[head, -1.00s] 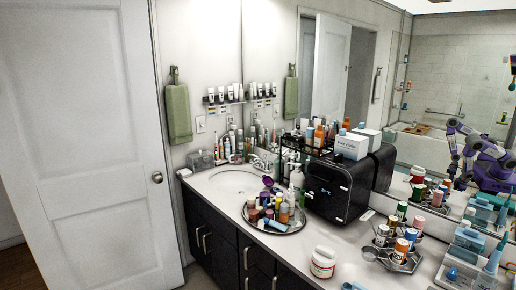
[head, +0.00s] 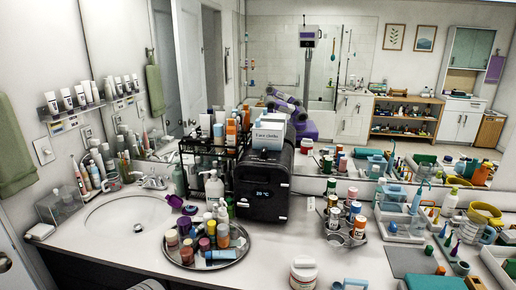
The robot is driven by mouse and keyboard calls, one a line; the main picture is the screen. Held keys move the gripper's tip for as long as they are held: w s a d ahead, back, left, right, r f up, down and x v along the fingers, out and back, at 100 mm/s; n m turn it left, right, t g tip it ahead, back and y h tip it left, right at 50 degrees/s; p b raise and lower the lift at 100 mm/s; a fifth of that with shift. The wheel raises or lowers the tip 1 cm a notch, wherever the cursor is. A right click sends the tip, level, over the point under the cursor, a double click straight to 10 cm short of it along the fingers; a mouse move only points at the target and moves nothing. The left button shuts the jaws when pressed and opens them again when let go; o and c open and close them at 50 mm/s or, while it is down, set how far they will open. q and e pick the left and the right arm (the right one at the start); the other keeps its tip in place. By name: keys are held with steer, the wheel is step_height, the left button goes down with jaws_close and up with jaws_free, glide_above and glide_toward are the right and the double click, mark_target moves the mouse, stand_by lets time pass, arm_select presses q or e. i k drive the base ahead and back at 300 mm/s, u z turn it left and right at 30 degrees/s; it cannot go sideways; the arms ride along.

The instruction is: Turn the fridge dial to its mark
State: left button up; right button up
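The black mini fridge (head: 252,208) stands on the counter against the mirror, right of the sink. A lit display on its front reads about 20 °C. Small pale marks show along the right side of its front. I cannot make out the dial or its mark at this size. A white box labelled Face cloths (head: 268,136) sits on top of the fridge. Neither of my grippers shows directly in the head view. A purple arm of mine appears only as a reflection in the mirror, partly hidden behind the fridge.
A round tray (head: 187,262) crowded with bottles stands in front of the fridge. A soap pump (head: 214,188) and a black rack (head: 187,158) stand left of it. A metal bottle holder (head: 341,236) is to the right, and a white jar (head: 303,275) at the front. The far right is cluttered.

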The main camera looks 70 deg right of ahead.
mark_target(263, 154)
steer(key=z, duration=0.85)
steer(key=i, duration=0.85)
steer(key=z, duration=0.95)
